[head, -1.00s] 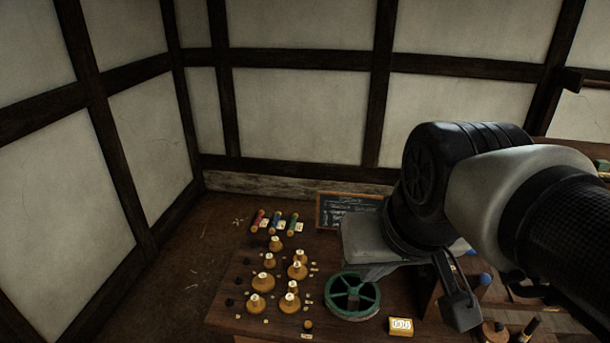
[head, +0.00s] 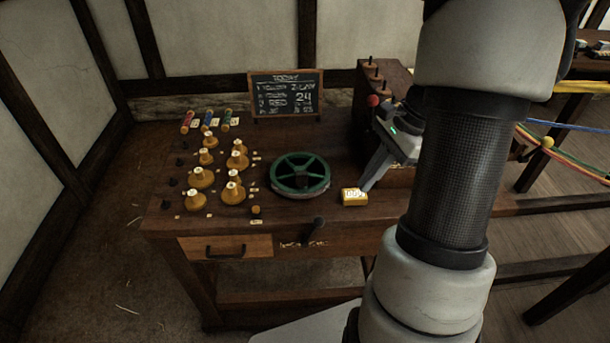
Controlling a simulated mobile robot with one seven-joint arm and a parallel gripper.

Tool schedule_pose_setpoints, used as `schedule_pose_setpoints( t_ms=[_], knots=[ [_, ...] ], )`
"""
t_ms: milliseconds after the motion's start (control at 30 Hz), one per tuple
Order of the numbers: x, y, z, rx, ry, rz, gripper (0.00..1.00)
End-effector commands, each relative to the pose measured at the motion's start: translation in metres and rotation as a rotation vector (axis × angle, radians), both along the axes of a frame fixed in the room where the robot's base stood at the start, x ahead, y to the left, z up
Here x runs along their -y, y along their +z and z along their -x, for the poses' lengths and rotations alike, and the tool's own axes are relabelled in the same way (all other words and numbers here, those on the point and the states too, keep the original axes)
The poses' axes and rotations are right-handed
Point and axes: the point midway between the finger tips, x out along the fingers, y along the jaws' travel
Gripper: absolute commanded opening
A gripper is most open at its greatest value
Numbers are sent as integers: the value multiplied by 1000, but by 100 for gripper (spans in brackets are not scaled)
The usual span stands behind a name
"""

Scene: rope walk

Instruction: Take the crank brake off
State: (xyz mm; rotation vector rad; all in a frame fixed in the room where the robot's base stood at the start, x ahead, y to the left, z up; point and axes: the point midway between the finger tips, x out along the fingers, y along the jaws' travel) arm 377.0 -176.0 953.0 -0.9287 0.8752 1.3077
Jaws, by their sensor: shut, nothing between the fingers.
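No part is clearly readable as the crank brake. A short dark lever (head: 317,231) stands tilted at the bench's front edge, beside small yellow lettering too blurred to read. A red knob (head: 373,101) shows on the dark wooden block at the back right of the bench. A green spoked wheel (head: 300,174) lies flat on the bench top. My gripper (head: 368,187) is shut and empty, pointing down just behind the yellow counter box (head: 354,197), right of the wheel. I cannot tell whether it touches the box.
A chalkboard (head: 286,94) stands at the back. A drawer (head: 226,247) is in the front. Coloured ropes (head: 565,160) run off to the right.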

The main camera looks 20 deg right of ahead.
Motion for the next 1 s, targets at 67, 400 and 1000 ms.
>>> schedule_pose_setpoints(
  t_ms=[67,400,1000],
  knots=[
    [10,-19,0,-20,-51,-15,0],
    [16,-25,0,-33,-86,-25,0],
    [-17,-99,-5,-37,-83,-27,0]
  ],
)
